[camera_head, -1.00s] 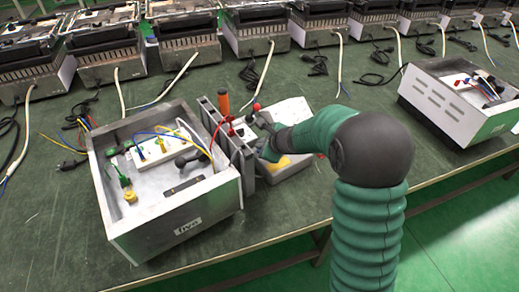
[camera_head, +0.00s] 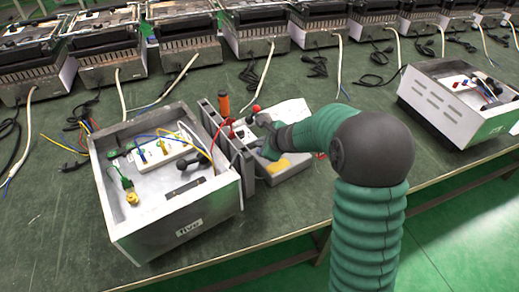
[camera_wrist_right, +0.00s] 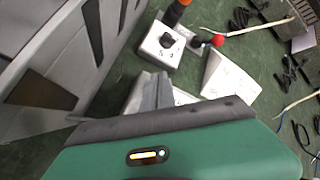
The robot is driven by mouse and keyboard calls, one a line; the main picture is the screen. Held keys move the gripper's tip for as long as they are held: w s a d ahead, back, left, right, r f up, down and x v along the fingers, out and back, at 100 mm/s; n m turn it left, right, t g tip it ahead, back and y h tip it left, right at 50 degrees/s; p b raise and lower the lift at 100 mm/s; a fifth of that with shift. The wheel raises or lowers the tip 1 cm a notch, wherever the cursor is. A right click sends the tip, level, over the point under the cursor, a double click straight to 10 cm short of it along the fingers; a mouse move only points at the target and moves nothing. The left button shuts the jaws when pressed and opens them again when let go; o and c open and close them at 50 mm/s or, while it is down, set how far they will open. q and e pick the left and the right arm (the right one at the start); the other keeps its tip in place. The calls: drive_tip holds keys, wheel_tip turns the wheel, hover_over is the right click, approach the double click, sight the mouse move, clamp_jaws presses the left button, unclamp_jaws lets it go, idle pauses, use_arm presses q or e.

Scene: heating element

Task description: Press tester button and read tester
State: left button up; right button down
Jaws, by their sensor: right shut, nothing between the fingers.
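A pale grey unit (camera_head: 295,166), apparently the tester, stands on the bench right of the open metal box. My right gripper (camera_head: 266,125) is over it, its fingers shut and empty, partly hidden by my arm. In the right wrist view, the shut gripper (camera_wrist_right: 152,90) points toward a white block with a black knob (camera_wrist_right: 168,42). A white sloped panel with small print (camera_wrist_right: 230,78) lies to its right. A red ball knob (camera_wrist_right: 218,40) and an orange handle (camera_wrist_right: 178,10) are beyond. I cannot make out the button or a reading. My left gripper is not in view.
The open metal box (camera_head: 180,232) with coloured wires stands left of the tester, close to it. Another open white appliance (camera_head: 440,107) is at the right. A row of appliances (camera_head: 185,45) with loose cords lines the back. The green bench (camera_head: 345,85) is clear in places.

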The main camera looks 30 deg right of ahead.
wheel_tip(320, 180, up, 5)
drive_tip(key=p, duration=0.4)
drive_tip(key=shift+r+p, duration=0.1)
drive_tip(key=shift+p, duration=0.25)
idle(0.4)
